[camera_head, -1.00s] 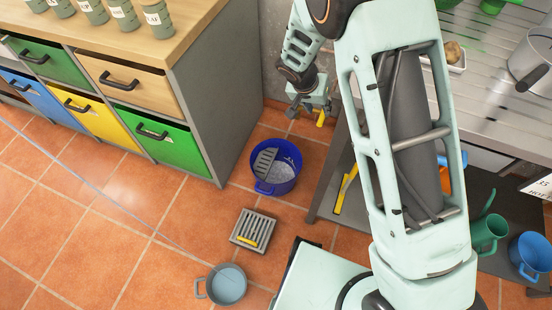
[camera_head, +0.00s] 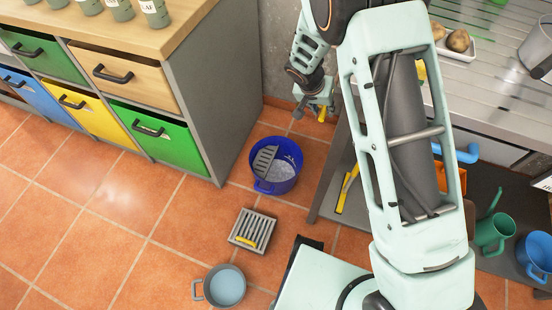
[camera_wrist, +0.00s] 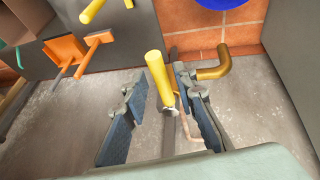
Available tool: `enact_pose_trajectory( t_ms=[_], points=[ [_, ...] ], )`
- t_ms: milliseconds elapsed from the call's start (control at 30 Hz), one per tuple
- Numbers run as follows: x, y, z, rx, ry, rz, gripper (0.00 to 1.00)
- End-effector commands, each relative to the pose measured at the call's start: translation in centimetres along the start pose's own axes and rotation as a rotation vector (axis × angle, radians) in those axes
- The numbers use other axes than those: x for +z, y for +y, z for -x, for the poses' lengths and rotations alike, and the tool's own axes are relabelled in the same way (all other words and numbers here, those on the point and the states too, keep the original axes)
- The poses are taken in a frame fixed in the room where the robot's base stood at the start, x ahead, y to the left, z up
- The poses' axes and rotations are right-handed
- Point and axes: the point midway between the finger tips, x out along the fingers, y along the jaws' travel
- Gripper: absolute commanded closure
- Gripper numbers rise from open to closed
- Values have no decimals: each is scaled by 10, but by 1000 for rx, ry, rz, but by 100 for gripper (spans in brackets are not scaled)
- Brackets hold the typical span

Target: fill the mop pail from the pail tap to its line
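The blue mop pail (camera_head: 289,182) stands on the tiled floor beside the cabinet, with a grey slatted wringer (camera_head: 265,160) in it. Pale, rippled water (camera_head: 284,170) shows inside; I cannot make out the fill line. A bit of the pail's blue rim (camera_wrist: 222,3) shows at the top of the wrist view. The pail tap has a yellow lever (camera_wrist: 156,76) and a brass spout (camera_wrist: 214,70) pointing toward the pail's side. My gripper (camera_wrist: 165,112) is open, its fingers apart on either side of the lever. Contact is unclear. The gripper (camera_head: 319,107) is above and behind the pail.
A floor drain grate (camera_head: 253,231) and a grey pot (camera_head: 219,286) lie in front of the pail. The drawer cabinet (camera_head: 215,95) stands left, a metal bench (camera_head: 490,95) right. A yellow-handled tool (camera_head: 347,188) lies under the bench.

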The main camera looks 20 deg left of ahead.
Motion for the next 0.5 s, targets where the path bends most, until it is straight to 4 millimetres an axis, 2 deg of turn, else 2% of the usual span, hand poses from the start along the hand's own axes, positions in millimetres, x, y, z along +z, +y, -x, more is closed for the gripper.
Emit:
enact_pose_trajectory(
  t_ms=[33,200,500],
  points=[
    [0,0,0,0,0,0,82],
    [0,0,0,0,0,0,100],
    [-1,0,2,0,-7,2,100]
  ],
)
